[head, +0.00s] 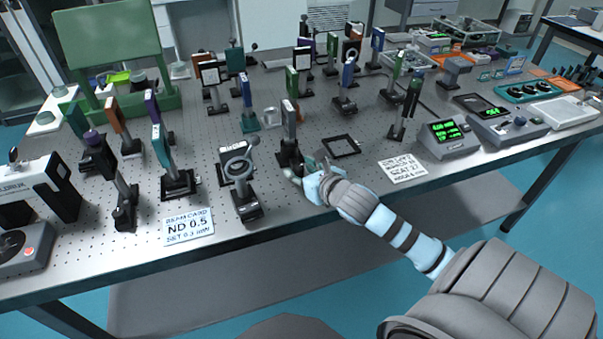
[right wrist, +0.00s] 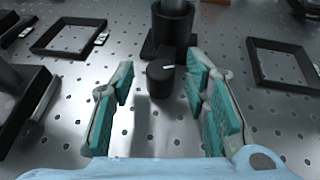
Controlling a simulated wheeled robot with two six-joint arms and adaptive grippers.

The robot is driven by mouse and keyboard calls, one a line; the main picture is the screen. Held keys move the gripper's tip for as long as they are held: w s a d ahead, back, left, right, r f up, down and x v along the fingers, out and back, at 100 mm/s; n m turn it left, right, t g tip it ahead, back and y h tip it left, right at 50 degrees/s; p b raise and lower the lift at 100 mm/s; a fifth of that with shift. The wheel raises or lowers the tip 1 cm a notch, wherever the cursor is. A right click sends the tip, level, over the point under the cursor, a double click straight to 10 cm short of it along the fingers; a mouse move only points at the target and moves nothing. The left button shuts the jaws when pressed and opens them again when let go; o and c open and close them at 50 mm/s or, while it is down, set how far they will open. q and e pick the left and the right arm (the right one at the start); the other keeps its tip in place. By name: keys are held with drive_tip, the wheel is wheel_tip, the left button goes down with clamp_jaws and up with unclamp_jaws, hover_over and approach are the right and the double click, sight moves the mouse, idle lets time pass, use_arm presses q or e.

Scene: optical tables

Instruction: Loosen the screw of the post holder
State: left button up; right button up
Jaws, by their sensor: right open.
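The post holder (right wrist: 172,27) is a dark upright cylinder on a flat black base, at the top middle of the right wrist view. In the right wrist view, gaps show between the knob and both fingers. My left gripper is not in view.
A flat black square frame (head: 341,146) lies right of the post holder. Labelled cards (head: 187,227) lie near the table's front edge.

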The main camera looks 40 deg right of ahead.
clamp_jaws()
drive_tip(key=m+h+p, duration=0.2)
drive_tip(key=p, duration=0.1)
drive_tip(key=shift+w+a+r+g+h, duration=0.1)
drive_tip(key=shift+a+r+g+h, duration=0.05)
drive_tip(key=shift+r+g+h, duration=0.15)
drive_tip(key=shift+f+m+h+p, duration=0.15)
drive_tip(key=shift+m+h+p, duration=0.15)
drive_tip(key=shift+m+p, duration=0.1)
drive_tip(key=shift+f, duration=0.1)
unclamp_jaws()
drive_tip(key=v, duration=1.2)
